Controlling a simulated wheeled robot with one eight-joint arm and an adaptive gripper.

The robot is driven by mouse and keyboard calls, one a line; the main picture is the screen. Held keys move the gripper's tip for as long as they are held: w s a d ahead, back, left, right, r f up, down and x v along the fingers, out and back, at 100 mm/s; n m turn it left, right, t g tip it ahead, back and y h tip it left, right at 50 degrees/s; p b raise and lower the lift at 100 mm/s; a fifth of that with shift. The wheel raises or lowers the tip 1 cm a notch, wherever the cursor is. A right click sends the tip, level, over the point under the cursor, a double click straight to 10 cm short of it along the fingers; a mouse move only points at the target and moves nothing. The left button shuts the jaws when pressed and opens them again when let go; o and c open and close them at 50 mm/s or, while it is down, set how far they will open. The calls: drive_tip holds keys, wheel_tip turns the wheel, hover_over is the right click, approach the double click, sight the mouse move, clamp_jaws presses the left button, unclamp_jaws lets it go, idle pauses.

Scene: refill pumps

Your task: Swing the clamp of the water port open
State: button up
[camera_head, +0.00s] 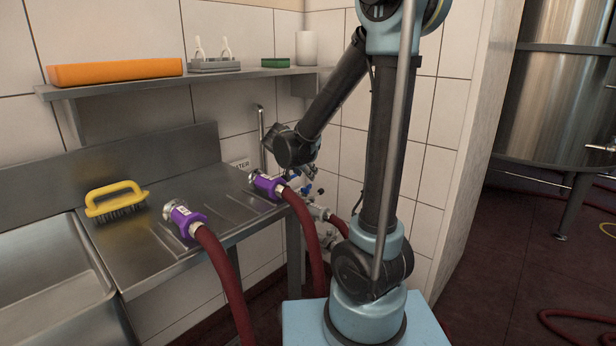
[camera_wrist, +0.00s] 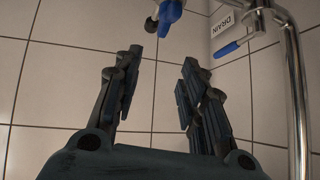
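My gripper (camera_head: 306,176) is above the valves and fittings beside the end of the steel counter. In the wrist view my gripper (camera_wrist: 158,84) is open, with nothing between its dark fingers. A blue handle (camera_wrist: 170,14) with a dark round tip beside it shows past the fingertips, at the top edge. In the head view, metal fittings (camera_head: 318,212) sit low by the wall, partly behind my arm. The WATER label (camera_head: 242,163) is on the wall to the left of my gripper. I cannot make out the water port's clamp in either view.
A DRAIN label (camera_wrist: 222,21), a blue lever (camera_wrist: 232,47) and a vertical steel pipe (camera_wrist: 297,90) are at right in the wrist view. Two purple-ended hoses (camera_head: 187,220) (camera_head: 266,186) lie on the counter. A yellow brush (camera_head: 116,199) and a shelf (camera_head: 190,78) are at left.

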drive_tip(key=v, duration=0.7)
drive_tip(key=shift+s+r, duration=0.15)
drive_tip(key=shift+r, duration=0.05)
